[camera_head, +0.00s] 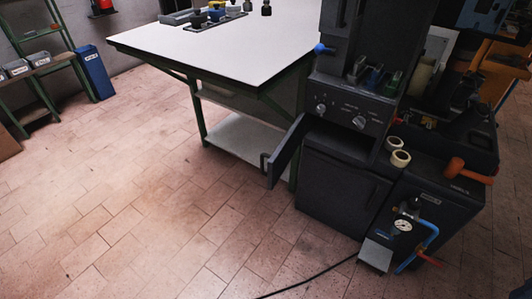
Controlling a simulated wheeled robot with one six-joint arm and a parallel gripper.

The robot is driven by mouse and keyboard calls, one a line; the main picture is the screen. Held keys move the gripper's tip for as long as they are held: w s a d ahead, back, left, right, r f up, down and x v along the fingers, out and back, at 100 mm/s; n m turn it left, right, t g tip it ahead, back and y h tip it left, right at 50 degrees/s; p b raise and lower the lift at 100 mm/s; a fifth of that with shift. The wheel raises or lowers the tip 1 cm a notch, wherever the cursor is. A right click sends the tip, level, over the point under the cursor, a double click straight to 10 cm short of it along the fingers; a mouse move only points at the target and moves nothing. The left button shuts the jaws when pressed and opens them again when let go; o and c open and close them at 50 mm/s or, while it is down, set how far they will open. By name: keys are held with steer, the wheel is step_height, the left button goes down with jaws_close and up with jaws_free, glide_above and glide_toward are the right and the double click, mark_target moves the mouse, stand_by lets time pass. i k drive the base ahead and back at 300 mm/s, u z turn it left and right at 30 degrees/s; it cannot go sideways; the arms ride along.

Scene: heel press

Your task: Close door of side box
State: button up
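The dark grey heel press (345,190) stands right of centre. A narrow dark door (286,152) on its front left stands open. It swings out toward the left and front, and a small handle (264,163) shows at its free end. A box opening (338,142) shows beside it, below the control panel with knobs. The inside is dark and I cannot make out its contents. The door's hinge end is near the left edge of the press. My gripper is not in view.
A white-topped table (235,45) with a lower shelf stands behind and left of the door. A gauge (402,225) with a blue hose and a red-orange handle (460,170) sit at the right. A black cable crosses the floor. The tiled floor (140,190) at left is clear.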

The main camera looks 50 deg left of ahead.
mark_target(278, 161)
steer(key=u, duration=0.5)
steer(key=k, duration=1.2)
steer(key=u, duration=1)
steer(key=i, duration=0.6)
steer(key=u, duration=0.5)
steer(key=i, duration=1.45)
steer(key=z, duration=0.8)
steer(key=i, duration=0.25)
steer(key=z, duration=0.65)
steer(key=k, duration=0.35)
steer(key=u, duration=0.45)
